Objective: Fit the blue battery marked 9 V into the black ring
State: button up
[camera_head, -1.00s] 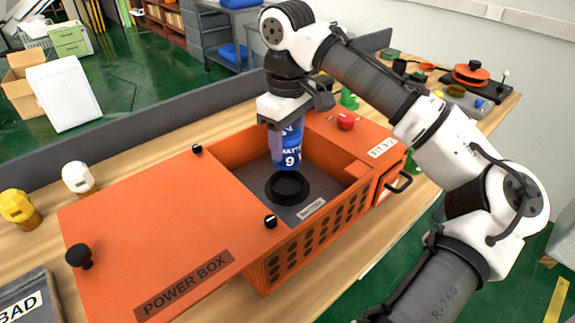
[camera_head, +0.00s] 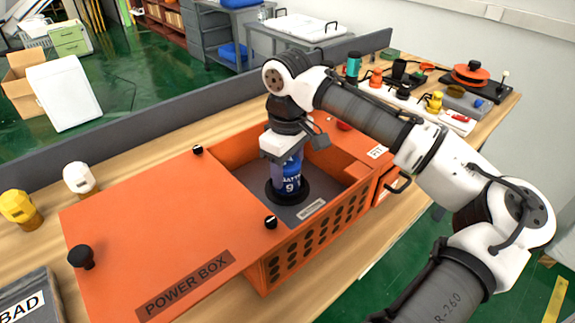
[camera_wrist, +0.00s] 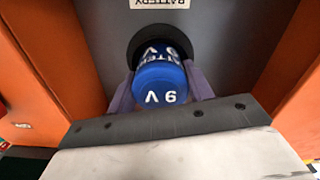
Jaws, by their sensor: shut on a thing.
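The blue battery marked 9 V (camera_head: 288,178) is upright inside the open compartment of the orange power box. Its lower end is at the black ring (camera_head: 305,192) on the grey compartment floor, and it looks to stand within the ring. The wrist view shows the battery (camera_wrist: 161,80) from above, with the ring (camera_wrist: 136,46) curving around its far side. My gripper (camera_head: 284,158) is shut on the battery's upper part, with a finger on each side (camera_wrist: 162,92). The battery's bottom and the ring's near side are hidden in the wrist view.
Orange walls of the power box (camera_head: 330,235) surround the compartment closely. Its cover with a black knob (camera_head: 81,257) lies at left. Several small items and a red-orange reel (camera_head: 470,72) crowd the back right.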

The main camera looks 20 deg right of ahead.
jog(key=o, duration=1.4)
jog(key=shift+c, duration=0.2)
notch_tip(320, 180, up, 13)
jog(key=shift+f+b, duration=0.2)
jog(key=shift+b, duration=0.25)
